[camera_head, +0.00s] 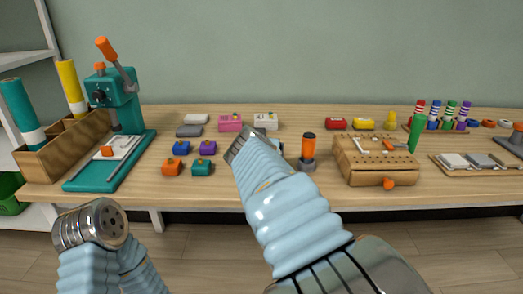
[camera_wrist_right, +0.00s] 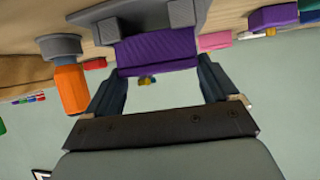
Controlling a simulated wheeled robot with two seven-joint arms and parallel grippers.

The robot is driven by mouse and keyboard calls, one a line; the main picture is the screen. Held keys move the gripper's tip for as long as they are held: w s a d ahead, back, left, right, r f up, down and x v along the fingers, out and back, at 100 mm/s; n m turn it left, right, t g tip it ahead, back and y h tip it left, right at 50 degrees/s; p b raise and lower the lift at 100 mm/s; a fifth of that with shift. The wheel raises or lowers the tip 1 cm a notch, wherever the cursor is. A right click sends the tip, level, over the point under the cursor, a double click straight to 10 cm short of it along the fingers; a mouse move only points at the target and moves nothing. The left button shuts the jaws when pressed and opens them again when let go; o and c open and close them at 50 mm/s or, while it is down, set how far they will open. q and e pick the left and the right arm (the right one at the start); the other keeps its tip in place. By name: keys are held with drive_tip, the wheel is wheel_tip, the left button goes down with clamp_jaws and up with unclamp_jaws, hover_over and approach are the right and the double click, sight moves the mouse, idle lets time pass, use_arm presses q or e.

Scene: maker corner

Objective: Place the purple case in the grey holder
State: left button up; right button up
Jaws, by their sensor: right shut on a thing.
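In the right wrist view, which looks upside down, my right gripper (camera_wrist_right: 160,88) is shut on the purple case (camera_wrist_right: 157,52), a ribbed block held between its two dark fingers. The grey holder (camera_wrist_right: 140,16) with two raised blocks is right against the far side of the case. I cannot tell whether the case touches the holder or sits in it. In the head view my right arm hides the case, the holder and the gripper's fingers. My left arm's wrist is at the lower left, in front of the table; no left fingers show.
An orange-handled tool (camera_head: 308,146) stands in a grey base just right of my right arm. Small coloured blocks, including another purple one (camera_head: 207,147), lie to the left. A pink box (camera_head: 230,123) is behind. A wooden tool block (camera_head: 372,162) stands to the right.

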drive_tip(key=shift+s+d+f, duration=0.1)
drive_tip(key=shift+f, duration=0.6)
drive_tip(key=shift+c, duration=1.3)
drive_tip(key=o, duration=1.3)
drive_tip(key=shift+o, duration=0.2)
